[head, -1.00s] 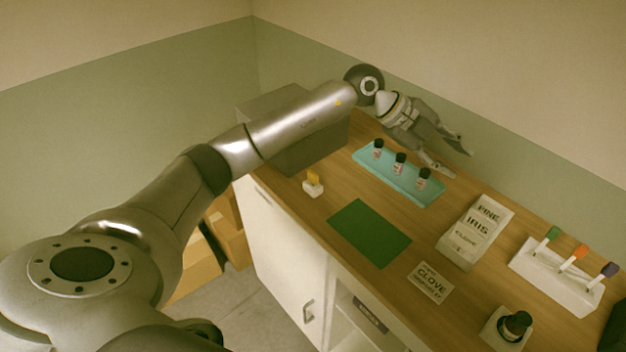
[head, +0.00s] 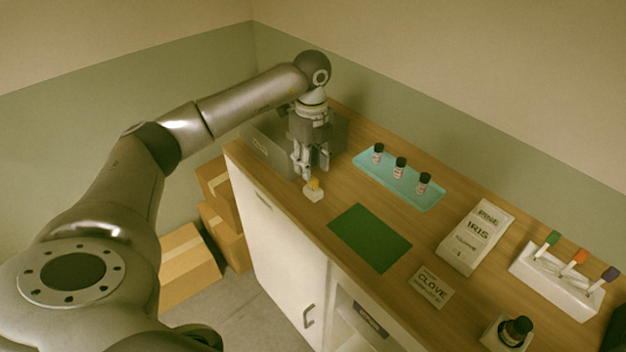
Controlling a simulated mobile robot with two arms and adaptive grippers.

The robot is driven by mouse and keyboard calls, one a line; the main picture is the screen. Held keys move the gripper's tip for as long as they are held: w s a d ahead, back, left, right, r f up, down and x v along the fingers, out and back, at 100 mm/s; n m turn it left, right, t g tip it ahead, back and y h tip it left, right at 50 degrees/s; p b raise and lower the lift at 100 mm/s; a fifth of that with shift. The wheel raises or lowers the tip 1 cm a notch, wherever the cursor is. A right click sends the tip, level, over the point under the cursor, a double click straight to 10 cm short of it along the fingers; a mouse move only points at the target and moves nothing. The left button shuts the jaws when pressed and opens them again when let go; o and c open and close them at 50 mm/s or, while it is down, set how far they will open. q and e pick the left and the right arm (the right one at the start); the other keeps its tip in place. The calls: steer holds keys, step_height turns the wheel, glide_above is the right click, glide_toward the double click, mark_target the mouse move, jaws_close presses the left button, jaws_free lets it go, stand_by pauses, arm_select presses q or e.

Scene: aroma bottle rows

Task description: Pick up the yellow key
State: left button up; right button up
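The yellow key (head: 314,183) stands upright in a small white block (head: 313,195) on the wooden counter, near its left front edge. My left gripper (head: 315,175) points down just above and behind the key, with its two fingers spread apart. The key's top is close to the fingertips, and I cannot tell whether they touch it. Nothing shows between the fingers higher up. My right gripper is not in view.
A grey box (head: 268,150) stands behind my gripper. A green mat (head: 370,238) lies right of the key. A teal tray (head: 425,198) holds three small bottles. Farther right are a label block (head: 475,236), a CLOVE card (head: 431,286) and a white rack (head: 560,283) with coloured sticks.

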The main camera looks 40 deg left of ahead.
mark_target(313, 187)
arm_select(q)
steer(key=shift+d+f+p, duration=0.1)
steer(key=shift+f+p, duration=0.4)
steer(key=shift+f, duration=0.1)
step_height(313, 187, down, 4)
steer(key=shift+d+r+p, duration=0.15)
steer(key=shift+r+p, duration=0.05)
steer(key=shift+p, duration=0.6)
steer(key=shift+f, duration=0.35)
steer(key=shift+c, duration=0.4)
jaws_close()
